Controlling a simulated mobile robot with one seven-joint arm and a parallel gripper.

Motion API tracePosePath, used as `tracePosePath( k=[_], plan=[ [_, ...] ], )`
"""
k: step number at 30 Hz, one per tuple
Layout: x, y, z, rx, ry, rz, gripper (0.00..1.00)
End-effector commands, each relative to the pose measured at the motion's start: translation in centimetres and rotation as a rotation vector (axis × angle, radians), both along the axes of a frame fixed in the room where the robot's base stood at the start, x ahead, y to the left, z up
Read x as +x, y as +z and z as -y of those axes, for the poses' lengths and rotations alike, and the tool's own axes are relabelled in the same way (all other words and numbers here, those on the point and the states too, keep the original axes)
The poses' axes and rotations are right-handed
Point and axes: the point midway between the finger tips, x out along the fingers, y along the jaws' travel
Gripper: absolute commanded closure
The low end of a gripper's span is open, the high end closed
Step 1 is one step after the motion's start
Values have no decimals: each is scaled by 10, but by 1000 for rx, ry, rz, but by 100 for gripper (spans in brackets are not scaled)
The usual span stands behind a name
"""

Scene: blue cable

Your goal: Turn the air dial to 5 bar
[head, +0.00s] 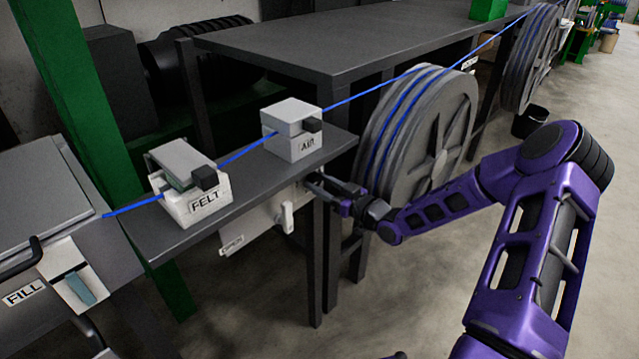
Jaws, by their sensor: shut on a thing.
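My gripper (322,186) is at the right end of a white panel (262,222) under the front edge of the dark bench. Its fingers are shut on a small part there, which I take to be the air dial. The fingers and the bench edge hide the dial, so its scale and pointer setting cannot be read. A white box labelled AIR (293,140) stands on the bench above, with the blue cable (246,151) running through it.
A white lever (287,217) hangs on the panel, left of my gripper. A box labelled FELT (190,195) stands on the bench (170,238). A large grey cable reel (440,140) stands close behind my wrist. Open floor (400,300) lies in front.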

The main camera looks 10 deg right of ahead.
Motion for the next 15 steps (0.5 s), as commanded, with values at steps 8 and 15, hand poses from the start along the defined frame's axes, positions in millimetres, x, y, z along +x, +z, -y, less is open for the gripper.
tracePosePath(
  k=[8, 15],
  plan=[
    [0, 0, 0, 71, 0, -53, 100],
    [0, 1, 0, 223, 0, -162, 100]
  ],
)
